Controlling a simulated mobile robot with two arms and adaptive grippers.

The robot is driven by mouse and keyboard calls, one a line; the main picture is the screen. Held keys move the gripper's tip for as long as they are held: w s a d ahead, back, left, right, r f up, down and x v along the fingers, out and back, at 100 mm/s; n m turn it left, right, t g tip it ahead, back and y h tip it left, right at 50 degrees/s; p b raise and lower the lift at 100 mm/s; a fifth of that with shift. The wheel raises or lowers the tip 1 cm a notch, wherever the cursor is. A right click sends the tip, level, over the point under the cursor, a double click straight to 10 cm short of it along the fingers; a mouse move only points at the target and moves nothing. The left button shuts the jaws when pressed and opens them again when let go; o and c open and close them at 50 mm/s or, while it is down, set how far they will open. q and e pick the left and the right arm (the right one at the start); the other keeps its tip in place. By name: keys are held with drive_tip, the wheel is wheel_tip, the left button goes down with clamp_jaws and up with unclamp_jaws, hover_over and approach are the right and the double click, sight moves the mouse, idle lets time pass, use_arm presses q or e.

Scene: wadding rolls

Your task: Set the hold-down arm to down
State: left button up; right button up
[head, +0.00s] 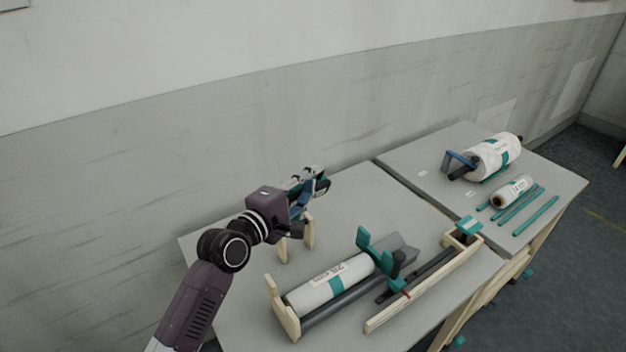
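My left gripper (318,182) is above the back left of the near table, its fingers pointing right. A blue bar (305,207), which looks like the hold-down arm, rises beside its fingers above a pair of wooden posts (309,232). The gripper covers much of this bar. I cannot tell whether the fingers touch or grip it, nor its exact tilt. A white roll with a teal band (332,284) lies in a wooden-ended cradle in front of the posts. My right gripper is out of view.
Teal brackets (366,245) stand at the roll's right end. A long wooden rail (425,293) lies to the right. The far table (410,165) holds a large wrapped roll (495,157) with a blue handle, a small roll (512,191) and several teal strips. A wall runs behind.

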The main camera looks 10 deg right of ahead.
use_arm(q)
drive_tip(key=shift+f, duration=0.35)
drive_tip(key=shift+a, duration=0.1)
drive_tip(key=v, duration=1.2)
drive_tip(key=shift+r, duration=0.3)
